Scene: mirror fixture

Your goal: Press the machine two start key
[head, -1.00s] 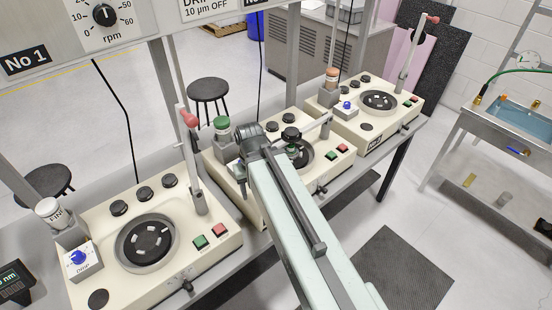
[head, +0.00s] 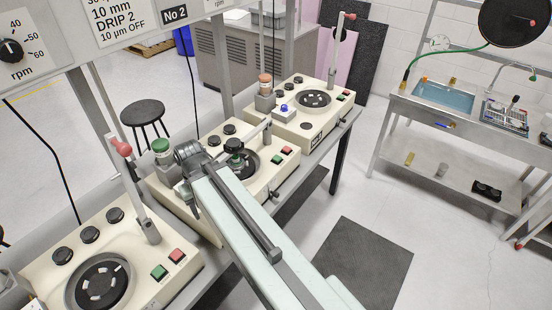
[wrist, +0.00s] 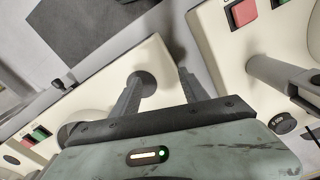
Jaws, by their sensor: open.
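Machine two is the cream middle machine (head: 262,187), under the "No 2" sign (head: 175,13). Its green key (head: 275,162) sits beside its red key (head: 287,150) on the front right of its top. My arm crosses in front of this machine and hides part of it.
Another cream machine (head: 165,262) with its own green (head: 159,272) and red keys stands front left. A third (head: 330,125) stands beyond. Upright lever posts rise from the machines. A sink bench (head: 465,110) is at the right. Floor with a dark mat (head: 365,262) lies between.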

